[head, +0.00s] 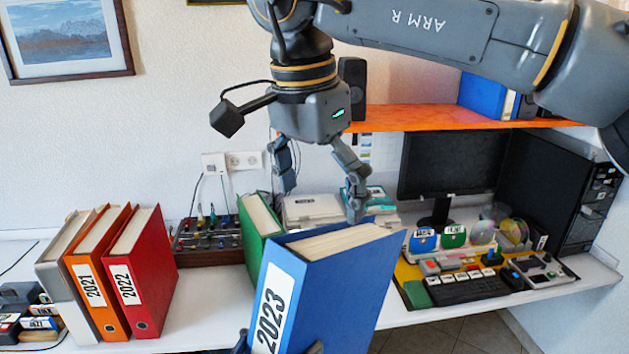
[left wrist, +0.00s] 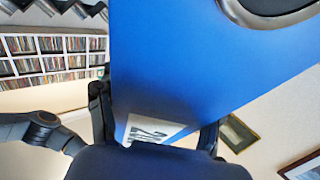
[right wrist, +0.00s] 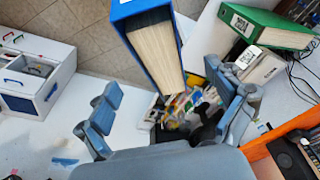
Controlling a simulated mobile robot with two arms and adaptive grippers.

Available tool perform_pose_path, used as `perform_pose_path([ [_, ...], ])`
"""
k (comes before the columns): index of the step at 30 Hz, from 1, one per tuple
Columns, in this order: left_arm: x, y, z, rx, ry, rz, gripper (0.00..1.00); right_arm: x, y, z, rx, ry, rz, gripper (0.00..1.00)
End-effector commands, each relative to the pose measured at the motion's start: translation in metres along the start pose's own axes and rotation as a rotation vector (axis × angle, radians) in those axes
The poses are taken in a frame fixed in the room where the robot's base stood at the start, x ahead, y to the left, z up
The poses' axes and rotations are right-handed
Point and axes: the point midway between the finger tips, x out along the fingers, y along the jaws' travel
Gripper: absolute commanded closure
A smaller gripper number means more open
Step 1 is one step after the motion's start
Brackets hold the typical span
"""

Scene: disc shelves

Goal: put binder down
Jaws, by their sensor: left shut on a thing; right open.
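A blue binder labelled 2023 (head: 325,285) is held tilted in front of the desk in the head view. My left gripper (head: 280,346) is shut on its lower end, mostly cut off by the bottom edge. The left wrist view shows the blue cover (left wrist: 200,70) close up between the fingers. My right gripper (head: 322,200) is open and empty, just above and behind the binder's top. In the right wrist view the binder's page edge (right wrist: 155,50) lies beyond the open fingers, apart from them as far as I can tell.
Red 2022 (head: 145,270), orange 2021 (head: 100,275) and grey (head: 62,262) binders stand together on the white desk at left. A green binder (head: 258,225) stands behind the blue one. Bare desk (head: 210,300) shows between. A keyboard (head: 465,288) and monitor (head: 455,165) are right.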

Motion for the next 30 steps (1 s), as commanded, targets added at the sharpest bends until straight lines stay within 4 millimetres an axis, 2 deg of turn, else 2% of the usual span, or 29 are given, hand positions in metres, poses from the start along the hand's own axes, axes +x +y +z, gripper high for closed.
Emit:
perform_pose_path([
  [9,0.0,0.001,-0.004,0.002,0.009,0.002,0.97,0.062,0.0,0.001,0.0,-0.005,0.001,0.07],
  [15,0.0,0.001,-0.004,0.002,0.009,0.002,0.97,0.09,0.0,0.001,0.0,-0.005,0.0,0.07],
  [21,0.0,0.001,-0.004,0.002,0.009,0.002,0.97,0.101,0.0,0.001,0.002,-0.005,-0.001,0.07],
  [29,0.0,0.001,-0.004,0.002,0.009,0.002,0.97,0.102,0.0,0.001,0.002,-0.005,-0.002,0.07],
  [30,0.0,0.001,-0.004,0.002,0.009,0.002,0.97,0.102,0.0,0.001,0.002,-0.005,-0.002,0.14],
])
